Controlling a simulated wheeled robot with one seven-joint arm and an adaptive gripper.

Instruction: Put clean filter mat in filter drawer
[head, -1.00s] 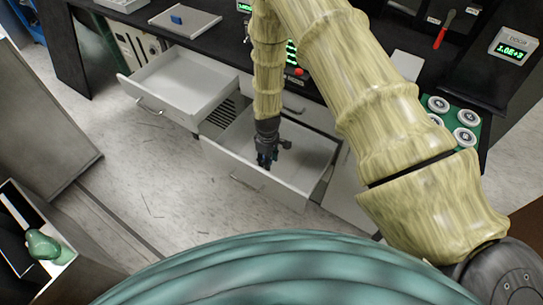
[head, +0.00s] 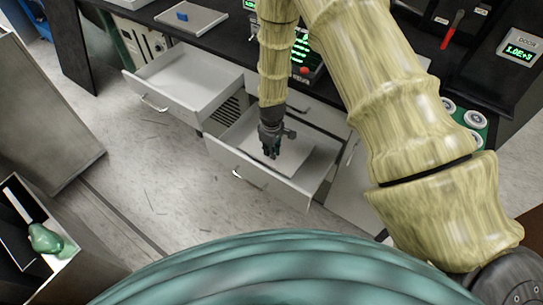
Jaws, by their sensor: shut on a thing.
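My gripper (head: 270,150) is inside the open right drawer (head: 248,177), low over its floor, pointing down. A flat pale grey square, the filter mat by its look (head: 293,159), lies within the drawer walls directly under and beside the fingers. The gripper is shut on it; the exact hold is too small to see. The mat looks roughly level, and I cannot tell whether it touches the drawer floor. My forearm hides part of the drawer's back.
A second open drawer (head: 185,85) to the left is empty. The dark worktop (head: 225,35) carries a pale panel with a blue block (head: 183,16). Round canisters (head: 474,120) stand at right. A green object (head: 45,240) sits in an open box at lower left. The floor between is clear.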

